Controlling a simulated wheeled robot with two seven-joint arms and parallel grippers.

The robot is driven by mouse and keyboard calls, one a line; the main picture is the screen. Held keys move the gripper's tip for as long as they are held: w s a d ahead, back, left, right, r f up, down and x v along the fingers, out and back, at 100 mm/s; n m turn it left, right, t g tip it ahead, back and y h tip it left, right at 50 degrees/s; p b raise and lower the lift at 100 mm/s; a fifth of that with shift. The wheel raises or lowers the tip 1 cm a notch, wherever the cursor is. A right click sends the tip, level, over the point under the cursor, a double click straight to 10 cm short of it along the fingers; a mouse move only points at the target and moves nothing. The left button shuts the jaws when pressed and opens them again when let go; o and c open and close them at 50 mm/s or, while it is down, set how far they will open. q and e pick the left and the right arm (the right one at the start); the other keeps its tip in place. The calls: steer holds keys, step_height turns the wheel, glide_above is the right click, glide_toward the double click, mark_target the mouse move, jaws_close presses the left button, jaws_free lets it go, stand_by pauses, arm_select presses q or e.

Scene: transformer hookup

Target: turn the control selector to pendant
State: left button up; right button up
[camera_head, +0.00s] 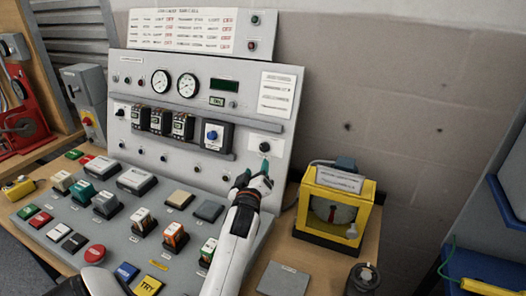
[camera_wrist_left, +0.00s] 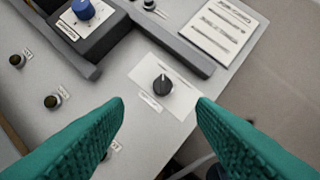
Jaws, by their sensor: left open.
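The control selector (camera_head: 265,147) is a round black knob on a white label plate, at the lower right of the upright grey panel. In the left wrist view the selector (camera_wrist_left: 163,85) shows from close by, with a light pointer line towards the top of the picture. My left gripper (camera_head: 264,166) is just below and in front of the knob in the head view. In the wrist view its two green fingertips (camera_wrist_left: 160,106) are spread apart, with the knob beyond them and between them, not touched. The plate's lettering is too small to read. My right gripper is not in view.
A blue knob (camera_head: 212,134) on a dark box sits left of the selector, beside a ledge (camera_wrist_left: 180,45). A yellow-framed device (camera_head: 368,210) stands on the table at the right. Several buttons and blocks cover the sloped console (camera_head: 150,255) below.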

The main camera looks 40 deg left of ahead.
mark_target(262, 148)
arm_select(q)
steer(key=x, duration=0.6)
steer(key=p+x, duration=0.1)
steer(key=x, duration=0.2)
steer(key=shift+r, duration=0.3)
steer(key=shift+w+a, duration=0.15)
steer(key=shift+w, duration=0.1)
steer(key=shift+w+a, duration=0.2)
steer(key=shift+w, duration=0.1)
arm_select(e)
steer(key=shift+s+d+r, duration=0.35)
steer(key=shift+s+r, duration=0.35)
arm_select(q)
steer(key=c, duration=1)
steer(key=shift+o, duration=0.2)
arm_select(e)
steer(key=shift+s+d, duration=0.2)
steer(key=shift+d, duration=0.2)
